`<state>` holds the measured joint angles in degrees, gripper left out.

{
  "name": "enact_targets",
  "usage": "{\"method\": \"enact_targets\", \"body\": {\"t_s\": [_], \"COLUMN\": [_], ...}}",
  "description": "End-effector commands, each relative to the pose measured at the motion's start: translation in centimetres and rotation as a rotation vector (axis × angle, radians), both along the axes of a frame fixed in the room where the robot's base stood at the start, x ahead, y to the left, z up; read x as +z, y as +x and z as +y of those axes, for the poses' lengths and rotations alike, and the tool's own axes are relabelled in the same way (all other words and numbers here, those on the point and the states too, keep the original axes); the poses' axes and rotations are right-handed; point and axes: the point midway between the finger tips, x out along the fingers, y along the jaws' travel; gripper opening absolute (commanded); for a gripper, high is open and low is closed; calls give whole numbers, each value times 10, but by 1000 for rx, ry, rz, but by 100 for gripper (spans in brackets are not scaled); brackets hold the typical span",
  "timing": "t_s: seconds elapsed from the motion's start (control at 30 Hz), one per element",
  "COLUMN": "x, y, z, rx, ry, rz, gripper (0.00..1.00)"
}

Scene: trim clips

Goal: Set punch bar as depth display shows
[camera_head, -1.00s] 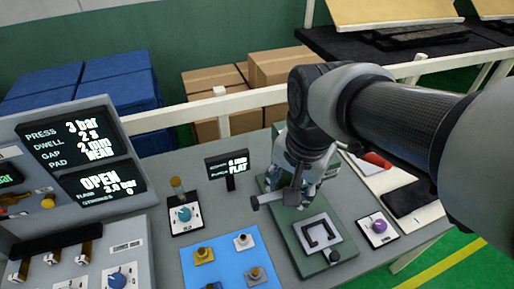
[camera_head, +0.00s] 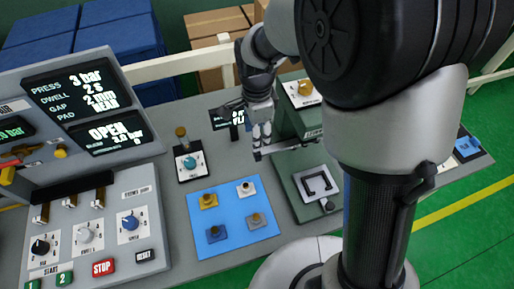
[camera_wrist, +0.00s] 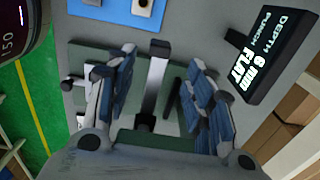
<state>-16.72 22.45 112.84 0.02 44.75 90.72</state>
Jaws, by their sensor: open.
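My gripper (camera_head: 262,140) is open above the green press fixture (camera_head: 290,188), its blue-padded fingers (camera_wrist: 160,95) spread in the wrist view. A silver bar (camera_wrist: 156,85) with a dark end lies between the fingers in that view; I cannot tell whether they touch it. In the head view a thin bar (camera_head: 287,147) sticks out just below the gripper. The depth display (camera_wrist: 268,52) reads "DEPTH 6 mm" and "PUNCH FLAT" in the wrist view. In the head view it (camera_head: 222,118) is partly hidden by my gripper.
A blue mat (camera_head: 232,207) holds several small knobbed pieces left of the fixture. The console screen (camera_head: 92,88) reads 3 bar, 2 s, 2 mm; the lower one (camera_head: 115,133) reads OPEN. My arm covers the right.

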Motion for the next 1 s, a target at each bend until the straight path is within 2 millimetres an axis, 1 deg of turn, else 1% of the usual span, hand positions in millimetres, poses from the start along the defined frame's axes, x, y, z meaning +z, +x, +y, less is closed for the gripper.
{"method": "enact_targets", "body": {"t_s": [0.03,0.2,0.3,0.4,0.5,0.6,0.87,0.9,1.0], "x": [-15,-51,-69,-82,-91,-95,-96,-96,-96], "y": [-1,-1,-1,0,0,0,0,0,0], "z": [0,0,0,0,0,0,0,0,0], "rx": [0,0,0,1,1,1,1,1,1], "ry": [-1,-1,-1,0,0,0,0,0,0], "rz": [5,3,3,1,0,-1,-1,-1,-1], "gripper": [48,48,48,48,48,48,48,48,41]}}
